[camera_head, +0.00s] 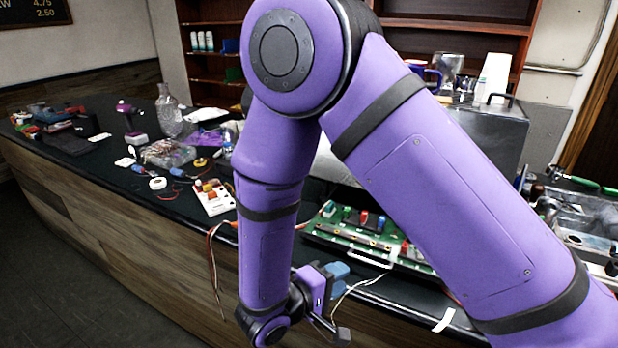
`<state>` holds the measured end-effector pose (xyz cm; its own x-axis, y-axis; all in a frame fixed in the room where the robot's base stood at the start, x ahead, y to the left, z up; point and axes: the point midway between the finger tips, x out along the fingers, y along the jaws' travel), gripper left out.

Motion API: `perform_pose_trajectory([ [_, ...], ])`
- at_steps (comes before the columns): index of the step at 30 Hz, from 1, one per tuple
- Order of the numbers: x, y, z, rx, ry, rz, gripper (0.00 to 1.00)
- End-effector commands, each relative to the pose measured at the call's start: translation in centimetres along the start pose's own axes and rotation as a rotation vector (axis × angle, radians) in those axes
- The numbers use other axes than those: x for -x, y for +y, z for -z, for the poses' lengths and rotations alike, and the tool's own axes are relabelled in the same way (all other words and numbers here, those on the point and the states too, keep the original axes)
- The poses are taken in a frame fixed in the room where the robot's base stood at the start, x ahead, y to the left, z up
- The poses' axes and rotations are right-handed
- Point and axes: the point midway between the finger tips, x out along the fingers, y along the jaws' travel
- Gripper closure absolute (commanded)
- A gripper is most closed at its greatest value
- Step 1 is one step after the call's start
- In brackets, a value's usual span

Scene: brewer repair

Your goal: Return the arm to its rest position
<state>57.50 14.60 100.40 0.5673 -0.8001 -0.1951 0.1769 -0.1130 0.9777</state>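My purple arm fills the middle and right of the head view. It rises from the lower right to an elbow near the top, then drops to the wrist. My gripper (335,328) is at the lower middle, low in front of the counter's front edge. Its dark fingers are small and partly hidden by the wrist. I cannot tell how far apart they are, and I see nothing clearly held in them.
A dark counter (85,163) curves across the scene. A green circuit board (345,236) with wires lies on it behind the gripper. A white multi-switch block (213,197), a glass carafe (168,112) and a grey machine (490,135) stand farther back. The floor at left is clear.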

Motion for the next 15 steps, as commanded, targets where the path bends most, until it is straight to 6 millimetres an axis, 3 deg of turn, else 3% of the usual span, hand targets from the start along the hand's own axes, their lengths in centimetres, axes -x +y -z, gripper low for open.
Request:
perform_pose_trajectory([
  [5, -1.0, 2.2, -0.6, -0.011, -0.066, 0.038, 0.66],
  [15, -4.0, 9.2, -4.1, -0.047, -0.280, 0.216, 0.66],
])
